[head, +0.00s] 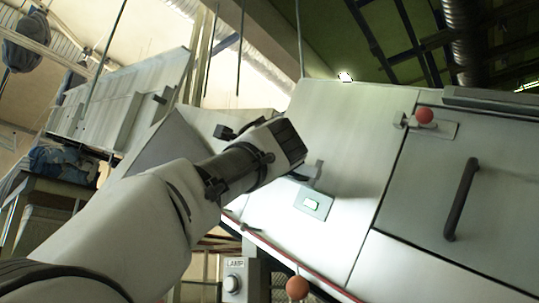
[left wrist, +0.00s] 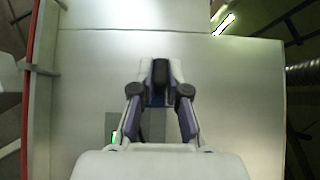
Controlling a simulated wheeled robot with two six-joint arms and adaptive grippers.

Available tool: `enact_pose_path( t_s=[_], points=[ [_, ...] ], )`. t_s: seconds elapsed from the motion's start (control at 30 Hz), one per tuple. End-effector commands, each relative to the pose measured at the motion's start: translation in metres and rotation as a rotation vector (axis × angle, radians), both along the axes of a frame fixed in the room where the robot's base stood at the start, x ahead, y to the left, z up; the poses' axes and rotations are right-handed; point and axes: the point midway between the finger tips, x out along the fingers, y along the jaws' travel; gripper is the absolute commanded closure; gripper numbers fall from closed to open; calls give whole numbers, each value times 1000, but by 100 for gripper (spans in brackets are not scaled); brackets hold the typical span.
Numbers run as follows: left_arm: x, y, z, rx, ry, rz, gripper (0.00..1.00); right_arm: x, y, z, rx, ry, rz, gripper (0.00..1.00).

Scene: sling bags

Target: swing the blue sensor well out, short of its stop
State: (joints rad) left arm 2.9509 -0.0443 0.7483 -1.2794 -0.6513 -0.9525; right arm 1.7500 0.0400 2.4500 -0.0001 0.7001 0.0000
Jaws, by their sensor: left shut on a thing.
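My left gripper (left wrist: 160,76) is shut on a dark part in the left wrist view. A small patch of dark blue (left wrist: 158,99) shows just below that part, between the fingers; I take it for the blue sensor, mostly hidden by the fingers. In the head view my left gripper (head: 284,143) is in front of the large pale machine panel (head: 345,130); its fingertips and the sensor cannot be made out there. The sensor's stop and its swing angle cannot be told. My right gripper is in neither view.
Further right are a red knob (head: 424,115) on a latch and a dark door handle (head: 462,198). A lamp box (head: 233,281) and another red knob (head: 297,287) are below.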

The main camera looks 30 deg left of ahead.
Motion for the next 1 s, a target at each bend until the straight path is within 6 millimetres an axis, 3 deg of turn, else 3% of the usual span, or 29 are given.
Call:
enact_pose_path(
  t_s=[0.1,0.13,0.2,0.57,0.73,0.9,1.0],
  points=[
    [-3,1,4,2,-7,1,100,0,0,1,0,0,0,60],
    [-3,1,4,2,-7,1,82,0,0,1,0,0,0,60],
    [-3,0,4,2,-7,1,60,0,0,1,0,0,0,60],
    [-5,4,2,-1,3,-3,60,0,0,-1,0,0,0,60],
    [-20,-8,-16,1,0,-2,60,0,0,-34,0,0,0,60],
    [-49,-31,-31,1,1,-4,60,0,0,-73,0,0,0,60],
    [-65,-42,-33,2,2,-4,60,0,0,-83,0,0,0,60]
  ],
)
